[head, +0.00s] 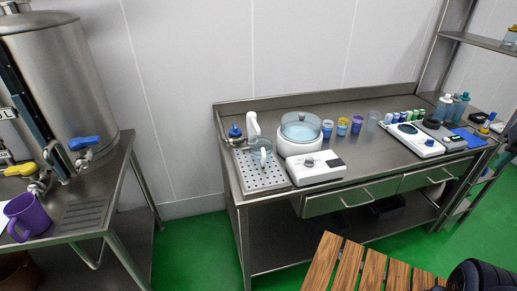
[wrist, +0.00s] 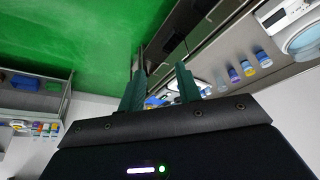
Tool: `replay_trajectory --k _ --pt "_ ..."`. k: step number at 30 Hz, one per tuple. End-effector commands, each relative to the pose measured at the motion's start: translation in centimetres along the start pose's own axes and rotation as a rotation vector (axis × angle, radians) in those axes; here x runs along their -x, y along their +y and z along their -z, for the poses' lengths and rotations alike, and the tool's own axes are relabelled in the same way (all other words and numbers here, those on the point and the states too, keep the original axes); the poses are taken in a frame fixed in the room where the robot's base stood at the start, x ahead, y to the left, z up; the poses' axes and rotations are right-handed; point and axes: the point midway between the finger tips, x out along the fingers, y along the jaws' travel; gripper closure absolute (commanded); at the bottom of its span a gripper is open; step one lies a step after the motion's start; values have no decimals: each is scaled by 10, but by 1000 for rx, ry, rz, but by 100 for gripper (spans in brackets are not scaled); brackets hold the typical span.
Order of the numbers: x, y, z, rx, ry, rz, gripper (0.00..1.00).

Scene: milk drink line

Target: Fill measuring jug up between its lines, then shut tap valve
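A small clear jug (head: 262,151) with a handle, seemingly the measuring jug, stands on the perforated drip tray (head: 262,183) at the left of the bench, below a white tap (head: 252,126). Its lines and any liquid level are too small to tell. A blue knob (head: 235,131) sits just left of the tap; whether the valve is open or shut I cannot tell. My gripper (wrist: 160,84) shows in the wrist view with its two teal fingers apart and nothing between them. It is away from the jug and tap.
A steel tank (head: 60,75) with a blue lever (head: 83,142) and a yellow lever (head: 19,169) stands left, above a purple jug (head: 27,215). Right of the tray are a white-based bath (head: 299,140), cups (head: 342,126) and instruments (head: 414,139). A slatted wooden surface (head: 355,268) lies in front.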

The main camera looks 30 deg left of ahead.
Motion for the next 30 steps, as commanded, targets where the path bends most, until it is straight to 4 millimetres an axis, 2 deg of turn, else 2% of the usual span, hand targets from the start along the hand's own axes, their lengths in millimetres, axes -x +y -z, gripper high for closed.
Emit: replay_trajectory --k 2,4,8,12,18,24,30 --pt "2 -5 9 -1 13 12 66" --pt "4 -16 26 -4 39 34 66" --pt "14 -52 78 -21 121 114 66" --pt "27 -105 143 -57 222 229 66" --pt "48 -188 225 -135 340 406 66" --pt "70 -275 295 -244 425 588 66" --pt "89 -360 351 -390 472 765 66"
